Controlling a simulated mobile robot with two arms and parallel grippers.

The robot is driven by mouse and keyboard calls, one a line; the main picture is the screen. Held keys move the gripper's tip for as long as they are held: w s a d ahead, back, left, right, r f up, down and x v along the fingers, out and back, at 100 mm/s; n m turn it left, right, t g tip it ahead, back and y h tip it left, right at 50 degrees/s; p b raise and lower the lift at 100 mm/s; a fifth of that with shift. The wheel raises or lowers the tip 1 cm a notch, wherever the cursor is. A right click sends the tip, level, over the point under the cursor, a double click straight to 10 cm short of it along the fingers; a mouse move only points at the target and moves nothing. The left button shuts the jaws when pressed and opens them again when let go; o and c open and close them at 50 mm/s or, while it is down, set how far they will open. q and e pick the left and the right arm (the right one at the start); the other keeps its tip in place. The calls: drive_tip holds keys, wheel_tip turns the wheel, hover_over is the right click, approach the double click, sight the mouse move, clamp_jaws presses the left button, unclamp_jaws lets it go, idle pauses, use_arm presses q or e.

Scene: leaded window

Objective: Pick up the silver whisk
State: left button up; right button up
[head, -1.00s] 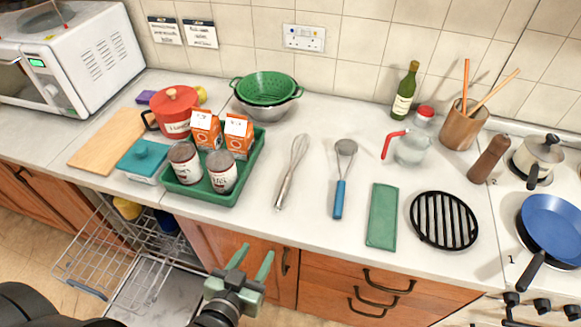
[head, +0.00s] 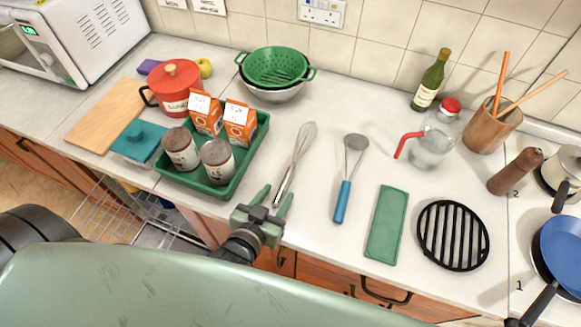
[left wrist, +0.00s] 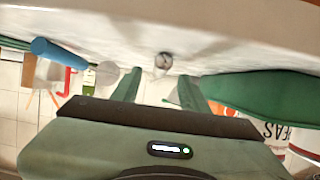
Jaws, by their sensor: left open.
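The silver whisk (head: 291,174) lies on the white counter in the head view, its wire end toward the wall and its handle toward the front edge. My left gripper (head: 275,198) is open at the front edge, its two green fingers close to the handle's near end. In the left wrist view, the whisk's handle end (left wrist: 163,62) shows ahead, between the spread fingers of the gripper (left wrist: 158,88). I see no contact with the whisk. My right gripper is not in view.
A green tray (head: 262,137) with cans and orange cartons stands left of the whisk. A blue-handled strainer (head: 342,200) lies to its right, then a green rectangular mat (head: 387,225) and a black grate (head: 453,236). The counter behind the whisk is clear.

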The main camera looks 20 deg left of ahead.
sight(283, 187)
use_arm(q)
drive_tip(key=x, duration=0.3)
drive_tip(key=shift+w+f+p, duration=0.15)
drive_tip(key=shift+w+p, duration=0.15)
drive_tip(key=shift+p, duration=0.05)
clamp_jaws()
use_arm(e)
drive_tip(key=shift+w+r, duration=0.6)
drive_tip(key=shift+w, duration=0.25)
